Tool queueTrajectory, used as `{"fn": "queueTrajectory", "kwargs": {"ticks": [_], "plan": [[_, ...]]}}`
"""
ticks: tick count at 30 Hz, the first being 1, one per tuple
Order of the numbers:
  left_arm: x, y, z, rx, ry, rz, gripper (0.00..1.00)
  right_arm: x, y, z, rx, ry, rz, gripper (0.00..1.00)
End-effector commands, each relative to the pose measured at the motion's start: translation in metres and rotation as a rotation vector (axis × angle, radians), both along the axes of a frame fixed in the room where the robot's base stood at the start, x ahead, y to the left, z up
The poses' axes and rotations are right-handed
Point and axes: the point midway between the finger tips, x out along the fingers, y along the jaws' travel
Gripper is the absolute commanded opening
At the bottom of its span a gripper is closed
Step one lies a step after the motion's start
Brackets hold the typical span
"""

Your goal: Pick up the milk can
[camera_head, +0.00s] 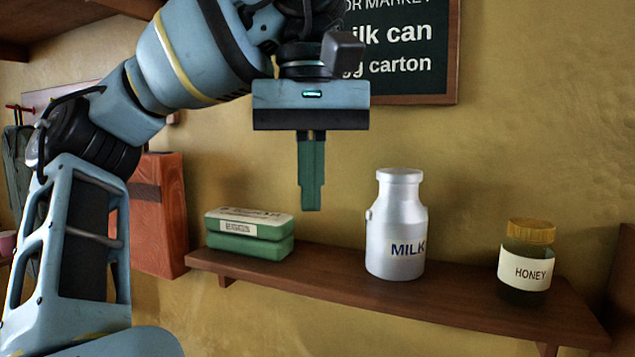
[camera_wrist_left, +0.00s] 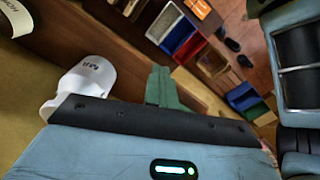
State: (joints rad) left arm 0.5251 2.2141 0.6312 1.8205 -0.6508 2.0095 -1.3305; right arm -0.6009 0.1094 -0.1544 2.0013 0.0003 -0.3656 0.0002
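The milk can (camera_head: 396,240) is silver with a narrow neck and the word MILK. It stands upright on the wooden wall shelf, between the egg carton and the honey jar. It also shows at the left in the left wrist view (camera_wrist_left: 92,76), partly hidden behind my gripper's body. My left gripper (camera_head: 311,208) points down, left of the can and above shelf height, apart from it. Its green fingers are together at the middle of the gripper body, with nothing between them; they also show in the left wrist view (camera_wrist_left: 163,86). My right gripper is not in view.
A green egg carton (camera_head: 250,246) lies on the shelf's left end. A honey jar (camera_head: 526,280) with a yellow lid stands toward the right. The shelf (camera_head: 330,275) has bare gaps between them. A dark sign (camera_head: 410,85) hangs on the wall above.

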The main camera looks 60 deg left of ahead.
Motion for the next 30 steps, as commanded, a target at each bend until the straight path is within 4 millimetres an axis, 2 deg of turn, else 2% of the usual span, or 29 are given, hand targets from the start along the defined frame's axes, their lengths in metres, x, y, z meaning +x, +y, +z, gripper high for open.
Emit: {"fn": "queueTrajectory", "kwargs": {"ticks": [2, 20, 30], "plan": [[0.0002, 0.0000, 0.0001, 0.000, 0.000, 0.000, 0.02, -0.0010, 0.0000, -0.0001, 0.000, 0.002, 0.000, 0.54], [0.0004, -0.0001, 0.0003, 0.001, -0.001, 0.000, 0.80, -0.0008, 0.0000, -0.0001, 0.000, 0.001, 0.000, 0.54], [0.0001, -0.0001, 0.0046, 0.001, -0.003, 0.001, 0.80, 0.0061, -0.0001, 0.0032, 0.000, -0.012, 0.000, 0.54]]}}
